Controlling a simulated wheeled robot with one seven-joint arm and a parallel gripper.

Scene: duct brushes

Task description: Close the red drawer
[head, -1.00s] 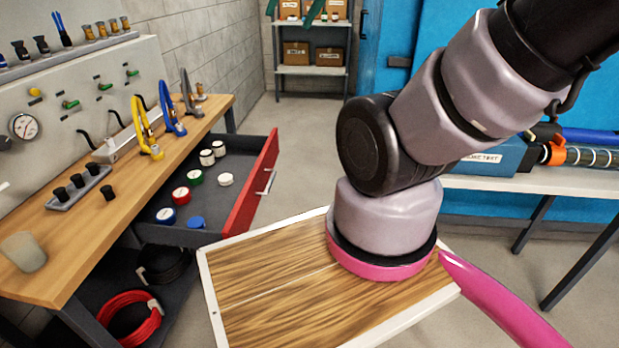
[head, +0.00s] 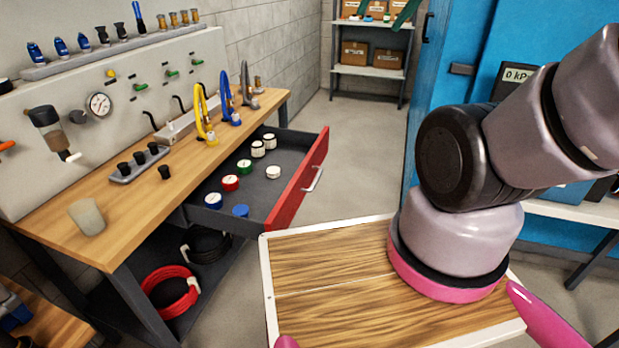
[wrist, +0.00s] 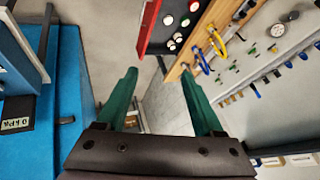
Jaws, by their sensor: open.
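The red drawer's front panel (head: 300,180) stands well out from the wooden workbench, so the drawer is open. A silver bar handle (head: 314,180) is on its outer face. Its grey tray holds several jars or lids, among them a red-lidded jar (head: 230,183) and a blue lid (head: 240,211). In the wrist view the red front (wrist: 149,24) is at the top, beyond my fingers. My gripper (wrist: 158,76) has two green fingers spread apart, with nothing between them. In the head view only green fingertips (head: 381,12) show at the top edge, apart from the drawer.
A shelf with boxes (head: 372,72) stands at the back. Grey floor beyond the drawer is clear. A blue cabinet is at right.

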